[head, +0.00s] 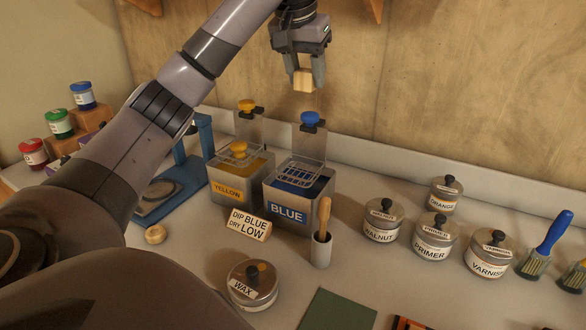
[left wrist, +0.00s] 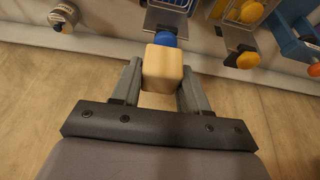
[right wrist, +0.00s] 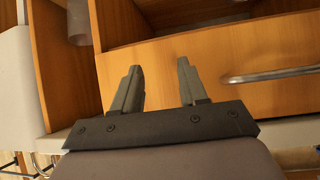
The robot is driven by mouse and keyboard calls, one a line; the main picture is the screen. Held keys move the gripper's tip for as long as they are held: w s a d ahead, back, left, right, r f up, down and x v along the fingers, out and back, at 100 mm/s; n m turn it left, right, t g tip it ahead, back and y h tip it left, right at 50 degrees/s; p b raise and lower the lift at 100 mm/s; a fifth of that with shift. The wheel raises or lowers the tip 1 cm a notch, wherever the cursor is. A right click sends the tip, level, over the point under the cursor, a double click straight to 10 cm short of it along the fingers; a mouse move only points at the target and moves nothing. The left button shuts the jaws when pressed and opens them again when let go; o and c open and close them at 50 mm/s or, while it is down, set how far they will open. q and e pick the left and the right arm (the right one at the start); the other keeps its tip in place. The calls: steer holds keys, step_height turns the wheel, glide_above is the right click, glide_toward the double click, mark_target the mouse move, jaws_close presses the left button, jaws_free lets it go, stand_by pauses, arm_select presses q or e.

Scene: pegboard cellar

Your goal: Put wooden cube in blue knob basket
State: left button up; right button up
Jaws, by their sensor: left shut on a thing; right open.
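My left gripper (head: 304,72) is shut on the wooden cube (head: 303,80), high above and behind the blue vat. In the left wrist view the pale cube (left wrist: 162,68) sits between the two fingers, with the blue knob (left wrist: 165,39) partly hidden past it. The blue knob (head: 310,118) tops the holder of a wire basket (head: 300,173), which hangs at the mouth of the vat labelled BLUE (head: 287,211). My right gripper (right wrist: 158,88) is open and empty, in front of wooden drawers.
A yellow-knobbed basket (head: 238,149) and YELLOW vat (head: 230,188) stand to the left of the blue one. A brush cup (head: 321,249) stands in front. Several labelled tins, such as WALNUT (head: 382,223), stand to the right.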

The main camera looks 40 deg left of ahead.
mark_target(302, 170)
arm_select(q)
steer(key=shift+s+a+r, duration=0.15)
steer(key=shift+a+r, duration=0.1)
steer(key=shift+a, duration=0.25)
steer(key=shift+f, duration=0.1)
step_height(302, 170, down, 20)
steer(key=shift+r, duration=0.15)
stand_by(0.3)
steer(key=o, duration=0.9)
steer(key=shift+c, duration=0.2)
steer(key=v, duration=1.2)
